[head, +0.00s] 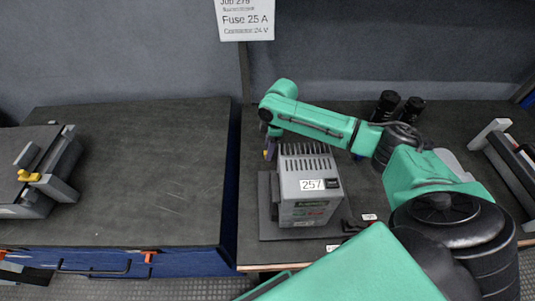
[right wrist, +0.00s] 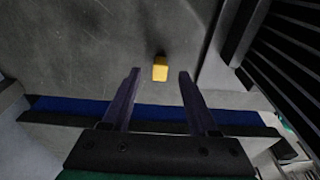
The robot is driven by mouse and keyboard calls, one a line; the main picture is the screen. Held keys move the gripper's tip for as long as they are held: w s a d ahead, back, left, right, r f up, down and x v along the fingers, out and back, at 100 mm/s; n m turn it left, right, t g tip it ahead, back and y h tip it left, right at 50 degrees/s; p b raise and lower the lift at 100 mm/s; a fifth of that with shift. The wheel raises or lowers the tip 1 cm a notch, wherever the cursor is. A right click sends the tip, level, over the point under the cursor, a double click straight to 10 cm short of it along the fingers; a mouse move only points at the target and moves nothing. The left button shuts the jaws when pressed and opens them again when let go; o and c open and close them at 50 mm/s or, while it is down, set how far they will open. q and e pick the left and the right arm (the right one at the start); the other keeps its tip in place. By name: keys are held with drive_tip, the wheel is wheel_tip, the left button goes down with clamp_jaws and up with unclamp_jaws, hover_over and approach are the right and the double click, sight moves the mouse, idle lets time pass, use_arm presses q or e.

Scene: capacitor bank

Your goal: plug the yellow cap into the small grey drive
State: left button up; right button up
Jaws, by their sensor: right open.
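The yellow cap (right wrist: 160,69) shows in the right wrist view as a small yellow block by a grey surface, between and slightly beyond my fingertips. My right gripper (right wrist: 158,74) is open, with one dark finger on each side of the cap and a gap to both. In the head view my right gripper (head: 269,149) points down at the upper left corner of the grey drive (head: 310,192), a vented box labelled 257 on a dark plate. In the right wrist view the drive's dark fins (right wrist: 290,60) fill the right side. My left gripper is not in view.
Two black cylinders (head: 386,106) stand behind my right arm. A grey fixture (head: 492,150) is at the far right. Another grey device with a yellow part (head: 29,176) lies at the far left. Small white tags lie near the drive.

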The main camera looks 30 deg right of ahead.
drive_tip(key=shift+w+a+f, duration=0.1)
drive_tip(key=shift+f, duration=0.85)
clamp_jaws()
drive_tip(key=shift+r, duration=0.15)
wheel_tip(320, 180, up, 20)
